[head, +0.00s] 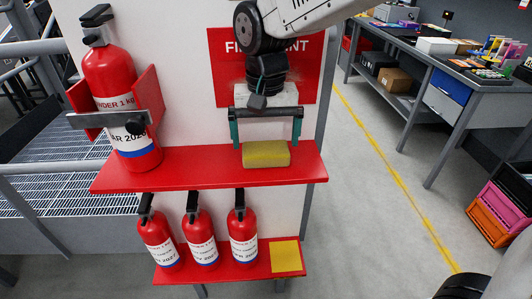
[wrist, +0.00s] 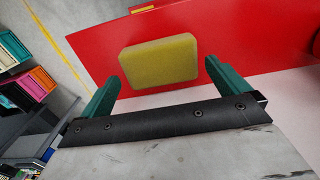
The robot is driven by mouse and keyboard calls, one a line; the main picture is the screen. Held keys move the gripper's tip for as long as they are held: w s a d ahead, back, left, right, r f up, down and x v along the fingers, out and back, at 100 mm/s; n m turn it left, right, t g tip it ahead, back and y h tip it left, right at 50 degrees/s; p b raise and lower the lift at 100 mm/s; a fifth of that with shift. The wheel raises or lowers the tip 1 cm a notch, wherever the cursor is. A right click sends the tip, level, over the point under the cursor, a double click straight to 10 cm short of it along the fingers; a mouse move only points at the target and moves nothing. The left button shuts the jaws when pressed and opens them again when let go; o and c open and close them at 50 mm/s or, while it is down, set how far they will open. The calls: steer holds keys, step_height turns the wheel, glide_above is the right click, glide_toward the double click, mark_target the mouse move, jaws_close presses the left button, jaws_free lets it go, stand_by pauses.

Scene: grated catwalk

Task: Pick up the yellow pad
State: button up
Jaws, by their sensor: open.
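The yellow pad (head: 266,155) is a thick block with rounded edges, lying flat on the upper red shelf (head: 205,170). In the wrist view the pad (wrist: 160,61) lies just beyond the fingertips, roughly centred between them. My gripper (head: 266,140) is open, with its two green fingers pointing down at the left and right ends of the pad. The wrist view also shows my gripper (wrist: 163,76) empty, its fingers spread wider than the pad. I cannot tell whether a finger touches the pad or the shelf.
A large fire extinguisher (head: 110,80) stands in a red bracket to the left. On the lower shelf are three small extinguishers (head: 201,238) and a flat yellow square (head: 285,256). A white panel with a red sign (head: 222,60) rises behind. The upper shelf is clear around the pad.

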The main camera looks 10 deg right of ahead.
mark_target(266, 148)
step_height(266, 148, down, 3)
steer(key=shift+f, duration=0.2)
steer(key=c, duration=0.7)
steer(key=shift+r, duration=0.1)
steer(key=shift+r, duration=0.4)
step_height(266, 148, up, 3)
steer(key=shift+s+f, duration=0.1)
steer(key=shift+s, duration=0.05)
steer(key=s+a+r, duration=0.1)
steer(key=s, duration=1.4)
steer(key=shift+s+a+r, duration=0.15)
steer(key=shift+s, duration=0.2)
steer(key=shift+o, duration=0.4)
steer(key=shift+w, duration=0.1)
